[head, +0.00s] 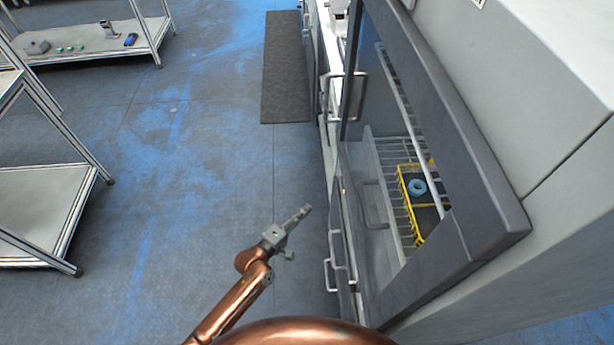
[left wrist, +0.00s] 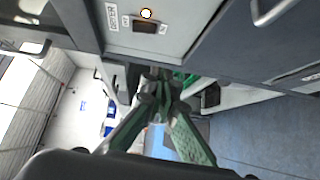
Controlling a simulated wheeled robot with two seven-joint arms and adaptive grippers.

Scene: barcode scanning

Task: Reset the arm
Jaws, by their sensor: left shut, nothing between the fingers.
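My left arm is copper-coloured and comes up from the bottom of the head view. Its left gripper (head: 303,212) is shut and empty, held over the open floor to the left of the grey cabinet. In the left wrist view the green fingers of this gripper (left wrist: 158,82) come together at their tips with nothing between them. My right gripper is not in the head view.
A grey cabinet (head: 480,170) with a glass front stands at the right; a yellow basket (head: 404,186) with a blue ring (head: 417,186) sits inside. Metal shelves (head: 92,60) stand at the left. A dark mat (head: 284,70) lies on the floor. The middle floor is clear.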

